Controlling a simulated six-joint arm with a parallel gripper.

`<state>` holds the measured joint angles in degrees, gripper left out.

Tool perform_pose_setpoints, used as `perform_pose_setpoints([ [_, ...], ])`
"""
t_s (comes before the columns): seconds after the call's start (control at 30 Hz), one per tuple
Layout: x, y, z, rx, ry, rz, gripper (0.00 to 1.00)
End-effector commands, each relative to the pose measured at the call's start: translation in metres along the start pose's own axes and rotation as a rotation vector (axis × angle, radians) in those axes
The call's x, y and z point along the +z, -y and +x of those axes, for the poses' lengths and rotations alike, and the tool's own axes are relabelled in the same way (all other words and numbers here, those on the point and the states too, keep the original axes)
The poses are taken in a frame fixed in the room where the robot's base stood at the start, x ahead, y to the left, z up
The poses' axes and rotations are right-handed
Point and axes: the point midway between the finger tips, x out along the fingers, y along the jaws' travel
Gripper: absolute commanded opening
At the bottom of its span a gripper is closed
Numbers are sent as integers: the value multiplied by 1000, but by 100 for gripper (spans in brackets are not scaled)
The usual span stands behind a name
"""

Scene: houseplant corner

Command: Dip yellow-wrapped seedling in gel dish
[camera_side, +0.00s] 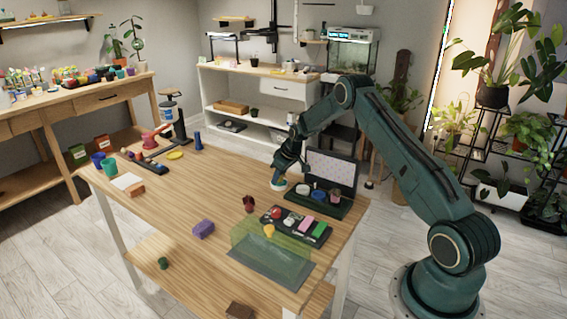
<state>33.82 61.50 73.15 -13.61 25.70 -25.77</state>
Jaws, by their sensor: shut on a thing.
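My gripper (281,172) points down near the far right edge of the wooden table. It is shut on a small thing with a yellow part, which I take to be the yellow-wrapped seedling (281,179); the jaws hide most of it. Directly below is a small round dish with a pale rim (278,187), which looks like the gel dish. The seedling's lower end is at or just above the dish; I cannot tell whether it touches the gel.
A dark open case (331,170) with small pots stands right of my gripper. In front are a black tray (325,236) of coloured pieces, a green transparent box (250,240), a dark red pot (249,204) and a purple block (204,229). The table's middle is clear.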

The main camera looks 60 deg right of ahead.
Motion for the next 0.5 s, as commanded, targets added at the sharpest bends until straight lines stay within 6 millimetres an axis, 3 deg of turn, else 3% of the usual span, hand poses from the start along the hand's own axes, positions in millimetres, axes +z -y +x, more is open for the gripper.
perform_pose_setpoints([
  [0.5, -11, 0, -26, 0, -1, 0, 4],
])
